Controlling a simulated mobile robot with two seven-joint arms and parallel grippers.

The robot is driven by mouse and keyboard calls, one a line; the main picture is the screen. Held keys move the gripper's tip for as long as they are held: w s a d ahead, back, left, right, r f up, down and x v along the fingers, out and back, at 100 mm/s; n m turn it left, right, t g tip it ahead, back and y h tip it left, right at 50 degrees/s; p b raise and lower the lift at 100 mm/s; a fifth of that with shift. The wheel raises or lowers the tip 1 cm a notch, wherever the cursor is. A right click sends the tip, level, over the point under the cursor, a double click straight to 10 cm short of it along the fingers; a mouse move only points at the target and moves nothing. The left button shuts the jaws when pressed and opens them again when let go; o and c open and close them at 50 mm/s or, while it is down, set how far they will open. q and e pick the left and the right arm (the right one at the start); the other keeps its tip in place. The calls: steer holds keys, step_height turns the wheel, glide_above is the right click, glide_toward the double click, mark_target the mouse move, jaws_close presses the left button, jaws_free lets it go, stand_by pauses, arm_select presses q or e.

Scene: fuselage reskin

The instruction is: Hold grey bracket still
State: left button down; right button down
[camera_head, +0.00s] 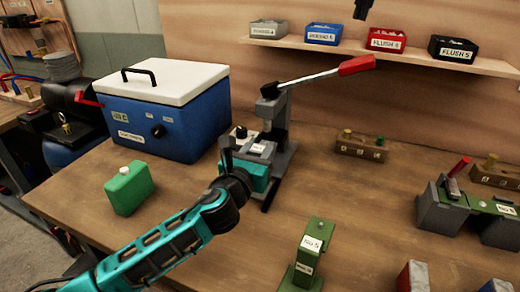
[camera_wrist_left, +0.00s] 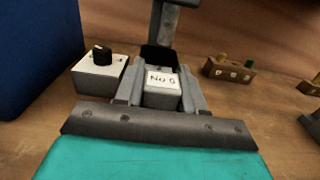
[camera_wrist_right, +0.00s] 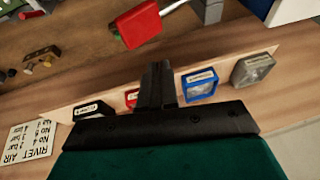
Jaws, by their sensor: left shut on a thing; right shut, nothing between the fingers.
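The grey bracket (camera_wrist_left: 162,98), a small block with a white "No" label, sits at the foot of the grey lever press (camera_head: 275,108) on the bench. My left gripper (camera_head: 258,150) reaches in from the left and is shut on it, with one finger along each side in the left wrist view. In the head view the teal gripper body and wrist partly hide the bracket. My right gripper (camera_wrist_right: 157,82) is shut and empty, high up in front of the shelf bins and apart from the bracket.
The press lever's red handle (camera_head: 357,65) sticks out to the right. A blue cooler box (camera_head: 165,125) and a green bottle (camera_head: 129,189) stand left. A green No 5 fixture (camera_head: 311,250) stands in front. A shelf (camera_head: 480,66) with several bins runs behind.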

steer(key=r+n+t, duration=0.1)
steer(key=n, duration=0.5)
glide_above(359, 72)
steer(key=w, duration=0.2)
steer(key=shift+y, duration=0.4)
steer(key=shift+d+f, duration=0.1)
steer(key=shift+f, duration=3.1)
steer(key=shift+f, duration=3.65)
step_height(359, 72, up, 12)
steer(key=shift+r, duration=0.1)
arm_select(q)
steer(key=c, duration=0.6)
jaws_free()
